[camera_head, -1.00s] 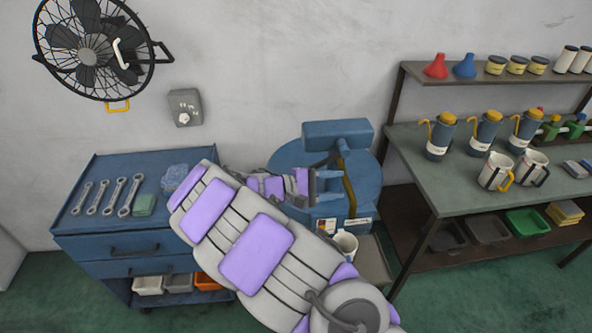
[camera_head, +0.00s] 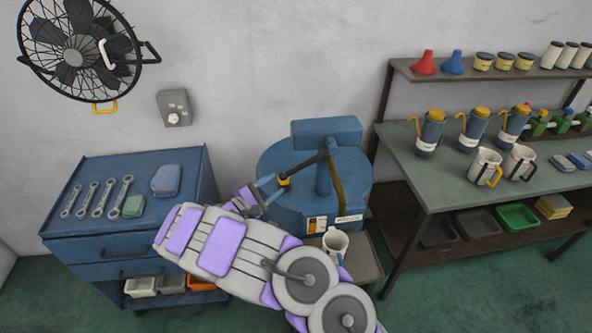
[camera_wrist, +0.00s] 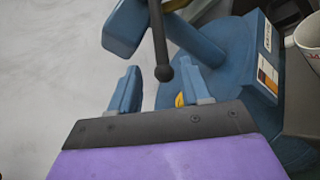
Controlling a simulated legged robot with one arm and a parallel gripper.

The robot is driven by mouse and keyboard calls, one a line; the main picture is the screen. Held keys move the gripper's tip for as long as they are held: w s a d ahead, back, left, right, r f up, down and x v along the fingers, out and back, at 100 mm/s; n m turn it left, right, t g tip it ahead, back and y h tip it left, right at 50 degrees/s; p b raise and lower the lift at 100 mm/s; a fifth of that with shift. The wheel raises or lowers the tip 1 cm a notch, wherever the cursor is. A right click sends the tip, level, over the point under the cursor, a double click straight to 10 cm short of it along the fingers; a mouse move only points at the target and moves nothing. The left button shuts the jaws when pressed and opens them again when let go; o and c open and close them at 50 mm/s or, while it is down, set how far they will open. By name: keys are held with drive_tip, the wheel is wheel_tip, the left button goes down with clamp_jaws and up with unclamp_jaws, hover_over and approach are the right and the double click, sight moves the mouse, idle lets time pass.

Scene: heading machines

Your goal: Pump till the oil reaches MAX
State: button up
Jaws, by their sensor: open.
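The blue oil pump unit (camera_head: 268,165) stands against the wall, with a round body, a post and a box on top. Its dark lever (camera_head: 309,162) slopes down to the left from the post. In the wrist view the lever (camera_wrist: 157,35) ends in a dark ball knob (camera_wrist: 163,73). My gripper (camera_head: 273,187) is open at that end; in the wrist view my gripper's (camera_wrist: 160,75) blue fingers lie either side of the knob, apart from it. A small panel with an orange patch (camera_head: 317,224) is on the pump's front. No oil level is readable.
A blue tool cabinet (camera_head: 120,251) with wrenches is at left. A bench (camera_head: 440,188) with jugs and mugs is at right. An olive hose (camera_head: 337,183) hangs beside the post.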

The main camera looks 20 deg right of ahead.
sight(293, 171)
drive_tip(key=b+x, duration=0.1)
drive_tip(key=x, duration=1)
drive_tip(key=shift+w+d, duration=0.15)
drive_tip(key=shift+d, duration=0.15)
drive_tip(key=shift+c, duration=0.4)
clamp_jaws()
